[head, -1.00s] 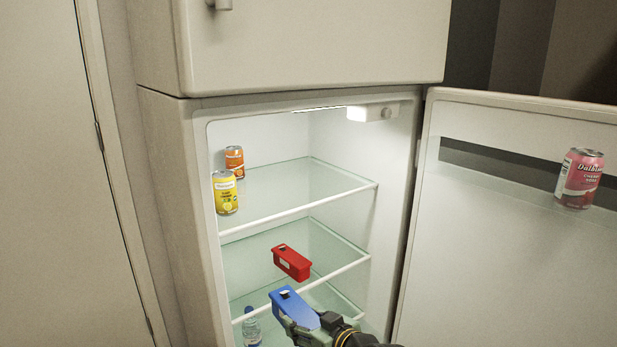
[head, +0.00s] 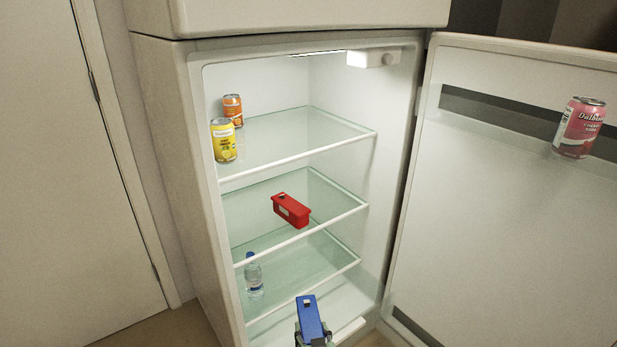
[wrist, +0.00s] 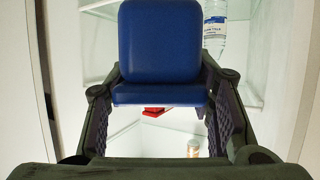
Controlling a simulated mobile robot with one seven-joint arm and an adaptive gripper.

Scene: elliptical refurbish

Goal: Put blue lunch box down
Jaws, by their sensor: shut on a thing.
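The blue lunch box (head: 310,316) is at the bottom of the head view, in front of the lower part of the open fridge. My gripper (head: 312,340) is shut on it, and only the finger ends show there. In the wrist view the blue lunch box (wrist: 160,45) fills the upper middle. The two fingers of my gripper (wrist: 160,95) press on its sides. The box hides part of the shelves behind it. I cannot see it touching any shelf.
A red lunch box (head: 291,210) sits on the middle glass shelf. A water bottle (head: 253,275) stands on the lower shelf (head: 320,265), left side. Yellow (head: 223,140) and orange (head: 233,109) cans stand on the top shelf. The open door (head: 510,220) holds a pink can (head: 578,128).

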